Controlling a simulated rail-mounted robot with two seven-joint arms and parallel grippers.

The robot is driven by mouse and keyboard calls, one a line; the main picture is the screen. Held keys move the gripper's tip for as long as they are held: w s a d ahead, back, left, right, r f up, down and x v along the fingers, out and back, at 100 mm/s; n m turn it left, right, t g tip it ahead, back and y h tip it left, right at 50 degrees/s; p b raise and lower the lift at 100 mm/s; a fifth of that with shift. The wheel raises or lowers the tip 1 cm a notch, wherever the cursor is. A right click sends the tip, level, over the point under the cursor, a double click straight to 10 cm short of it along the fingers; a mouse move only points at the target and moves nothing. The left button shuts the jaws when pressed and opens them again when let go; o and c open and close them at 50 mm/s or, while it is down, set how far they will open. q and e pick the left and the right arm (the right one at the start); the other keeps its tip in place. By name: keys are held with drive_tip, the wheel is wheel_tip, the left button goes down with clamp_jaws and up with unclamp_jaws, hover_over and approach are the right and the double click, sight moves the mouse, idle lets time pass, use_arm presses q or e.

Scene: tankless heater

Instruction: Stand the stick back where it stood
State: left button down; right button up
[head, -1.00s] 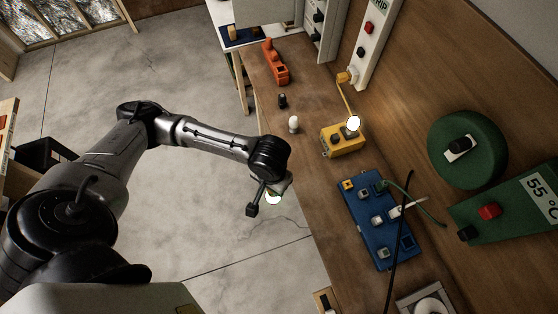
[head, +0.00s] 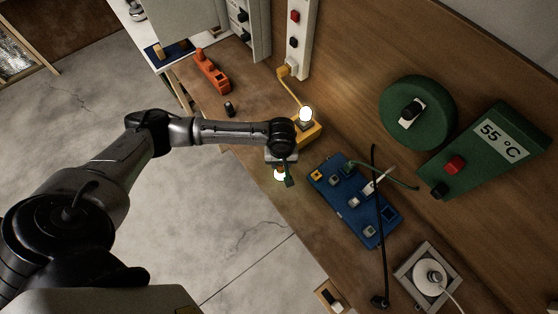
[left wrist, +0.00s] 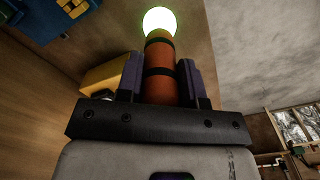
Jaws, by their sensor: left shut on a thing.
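The stick (left wrist: 160,75) is an orange-red rod with dark bands and a glowing greenish-white tip. In the left wrist view it sits between the two fingers of my left gripper (left wrist: 160,78), which is shut on it. In the head view, my left gripper (head: 283,170) is over the front part of the bench, beside the yellow box (head: 308,134). The stick's glowing tip (head: 279,175) shows just below the gripper; most of the stick is hidden there by the gripper and arm. My right gripper is out of view.
The blue board (head: 355,205) with several sockets and a black cord (head: 378,240) lie right of the gripper. A lit bulb (head: 306,113) stands on the yellow box. An orange tool (head: 212,72) and a small dark knob (head: 229,109) stand farther left. The green heater (head: 480,155) is at right.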

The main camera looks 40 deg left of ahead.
sight(281, 171)
use_arm(q)
drive_tip(key=shift+r+p, duration=0.2)
drive_tip(key=shift+p, duration=0.5)
drive_tip(key=shift+f, duration=0.25)
wheel_tip(281, 171, down, 4)
drive_tip(key=shift+f+b, duration=0.15)
drive_tip(key=shift+b, duration=0.55)
drive_tip(key=shift+f, duration=0.75)
drive_tip(key=shift+f+b, duration=0.35)
drive_tip(key=shift+f, duration=0.2)
drive_tip(key=c, duration=0.7)
unclamp_jaws()
